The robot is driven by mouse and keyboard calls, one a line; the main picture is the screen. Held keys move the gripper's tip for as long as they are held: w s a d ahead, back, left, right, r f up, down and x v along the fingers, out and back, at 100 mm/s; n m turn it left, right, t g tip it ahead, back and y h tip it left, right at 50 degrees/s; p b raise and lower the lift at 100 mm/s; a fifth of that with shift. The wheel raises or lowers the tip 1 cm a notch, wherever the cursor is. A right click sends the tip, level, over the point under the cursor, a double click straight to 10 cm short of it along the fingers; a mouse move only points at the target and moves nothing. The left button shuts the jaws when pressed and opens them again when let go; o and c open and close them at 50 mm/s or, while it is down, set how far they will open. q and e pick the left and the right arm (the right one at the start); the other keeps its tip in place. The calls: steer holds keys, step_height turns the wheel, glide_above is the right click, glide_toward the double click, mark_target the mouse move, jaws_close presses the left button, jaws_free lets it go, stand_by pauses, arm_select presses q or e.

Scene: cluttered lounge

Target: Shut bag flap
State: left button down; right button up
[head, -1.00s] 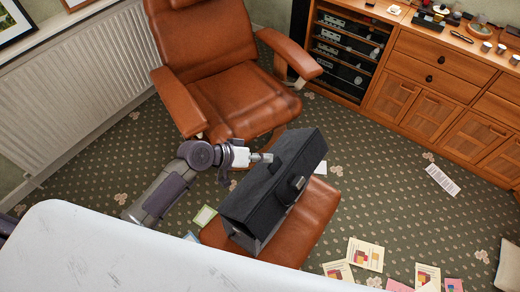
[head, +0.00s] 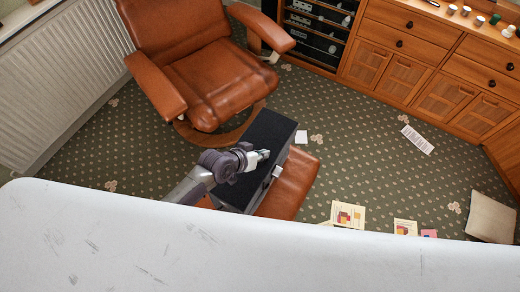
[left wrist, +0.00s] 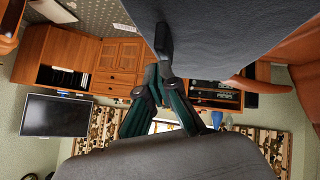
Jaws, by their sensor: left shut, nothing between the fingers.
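The dark grey bag (head: 268,133) stands on the brown leather footstool (head: 292,185). Its black flap side faces up in the head view, and a small pale clasp (head: 277,171) shows at its right edge. I cannot tell whether the flap's edge meets the bag body. My left gripper (head: 263,155) is shut and empty, over the bag and close to its black surface. My arm hides the bag's near left part. In the left wrist view, the shut fingers (left wrist: 164,75) are close to grey bag fabric (left wrist: 235,35) and a black strap-like piece (left wrist: 162,42). My right gripper is out of view.
A brown leather armchair (head: 205,75) stands behind the bag. Wooden cabinets (head: 425,60) line the back right. Papers (head: 348,215) and a beige cushion (head: 490,218) lie on the patterned carpet. A white scuffed surface (head: 200,245) fills the foreground. Open carpet lies right of the footstool.

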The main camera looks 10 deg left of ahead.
arm_select(q)
steer(key=shift+r, duration=0.25)
step_height(320, 180, up, 4)
steer(key=p, duration=0.4)
steer(key=shift+w, duration=0.15)
steer(key=s+a+r+g+y, duration=0.25)
steer(key=s+a+r, duration=0.45)
steer(key=s, duration=0.4)
steer(key=s+a+r+g+y, duration=0.1)
steer(key=s+a+r+y, duration=0.35)
steer(key=s+a, duration=0.5)
step_height(320, 180, down, 24)
steer(key=s+d+g+h+b, duration=0.1)
steer(key=s, duration=0.1)
steer(key=s+a+f+g+b, duration=0.1)
steer(key=s+a+f, duration=0.1)
steer(key=s+f, duration=1.5)
step_height(320, 180, down, 3)
steer(key=shift+a+r+g, duration=0.2)
steer(key=shift+a+g, duration=0.15)
steer(key=shift+a, duration=0.05)
